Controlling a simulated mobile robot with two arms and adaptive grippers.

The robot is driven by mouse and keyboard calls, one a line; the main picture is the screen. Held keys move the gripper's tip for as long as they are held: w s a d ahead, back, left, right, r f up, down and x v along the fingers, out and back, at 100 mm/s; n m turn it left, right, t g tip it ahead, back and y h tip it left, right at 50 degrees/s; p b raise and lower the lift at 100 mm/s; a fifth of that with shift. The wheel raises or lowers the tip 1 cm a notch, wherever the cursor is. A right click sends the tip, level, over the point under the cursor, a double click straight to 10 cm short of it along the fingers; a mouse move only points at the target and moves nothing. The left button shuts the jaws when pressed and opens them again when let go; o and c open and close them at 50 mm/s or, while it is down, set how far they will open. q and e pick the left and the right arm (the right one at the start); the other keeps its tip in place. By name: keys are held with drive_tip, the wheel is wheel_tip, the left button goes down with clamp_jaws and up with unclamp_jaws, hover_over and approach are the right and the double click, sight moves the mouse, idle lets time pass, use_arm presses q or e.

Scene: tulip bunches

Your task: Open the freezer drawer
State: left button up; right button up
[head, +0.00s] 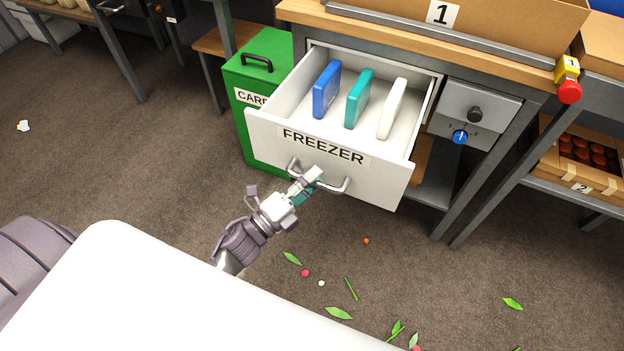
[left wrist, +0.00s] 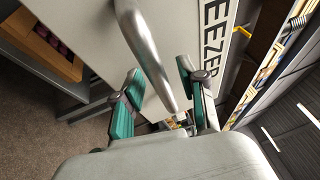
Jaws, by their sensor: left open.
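The freezer drawer (head: 385,181) is pulled out from under the workbench, its white front labelled FREEZER. Inside stand three slabs: blue (head: 326,90), teal (head: 358,99) and white (head: 392,108). A metal bar handle (head: 345,186) is on the drawer front; the handle (left wrist: 150,55) also shows in the left wrist view. My left gripper (head: 308,183) is at the handle, with its teal-padded fingers apart. In the left wrist view the handle bar runs between the open fingers of my left gripper (left wrist: 160,100); contact cannot be told. My right gripper is not in view.
A green bin (head: 262,85) stands left of the drawer. A red button on a yellow box (head: 569,91) sits at the bench edge. Leaves and petals (head: 340,313) lie on the floor.

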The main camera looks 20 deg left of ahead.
use_arm(q)
drive_tip(key=v, duration=1.2)
idle(0.3)
